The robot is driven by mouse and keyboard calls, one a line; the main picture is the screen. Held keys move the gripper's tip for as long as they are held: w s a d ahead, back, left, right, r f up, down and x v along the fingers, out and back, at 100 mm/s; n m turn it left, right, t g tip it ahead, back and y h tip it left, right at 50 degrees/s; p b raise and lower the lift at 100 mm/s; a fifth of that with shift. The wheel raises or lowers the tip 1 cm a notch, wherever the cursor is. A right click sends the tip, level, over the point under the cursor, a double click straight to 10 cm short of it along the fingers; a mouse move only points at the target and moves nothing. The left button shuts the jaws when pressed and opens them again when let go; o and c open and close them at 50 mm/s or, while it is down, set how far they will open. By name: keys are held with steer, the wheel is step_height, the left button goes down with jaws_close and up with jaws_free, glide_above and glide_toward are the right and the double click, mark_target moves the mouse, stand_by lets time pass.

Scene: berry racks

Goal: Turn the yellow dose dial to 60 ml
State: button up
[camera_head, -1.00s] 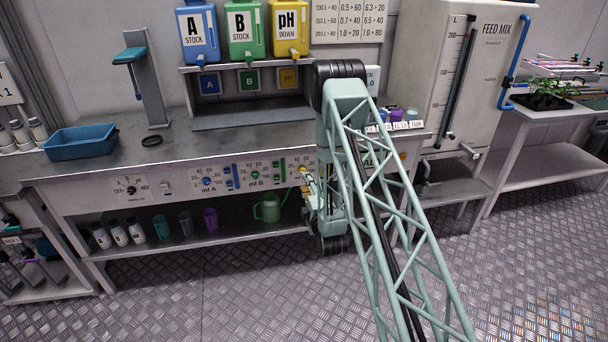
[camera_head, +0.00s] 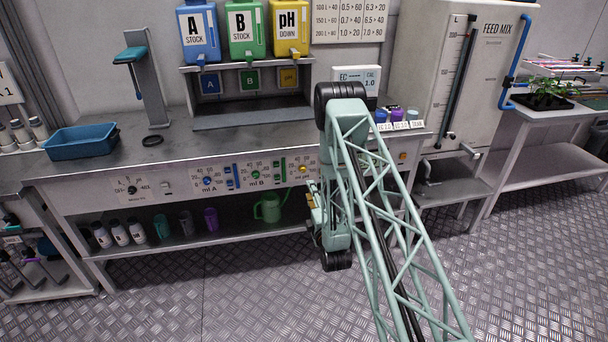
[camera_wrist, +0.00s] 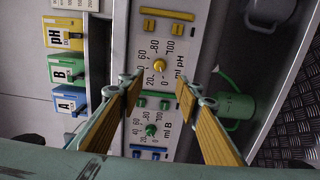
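The yellow dose dial (camera_wrist: 159,66) is a small round knob on the panel marked "ml pH". A printed scale from 0 to 100 surrounds it. The dial also shows, uncovered, in the head view (camera_head: 303,169). Its pointer is too small to read for certain. My gripper (camera_wrist: 158,84) is open and empty, with its two yellow-padded fingers spread. In the wrist view the dial appears between and just beyond the fingertips, with no contact visible. In the head view my gripper (camera_head: 312,208) hangs below and in front of the panel, apart from it.
The green dial marked "ml B" (camera_wrist: 151,130) sits beside the yellow one, and the blue "ml A" dial (camera_head: 208,182) is further left. Yellow buttons (camera_wrist: 149,24) and green buttons (camera_wrist: 140,103) are nearby. A green watering can (camera_head: 268,208) stands on the shelf below.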

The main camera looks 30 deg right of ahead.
mark_target(303, 171)
steer(key=shift+b+x, duration=1.3)
steer(key=shift+x, duration=5.5)
steer(key=c, duration=0.9)
steer(key=shift+o, duration=0.2)
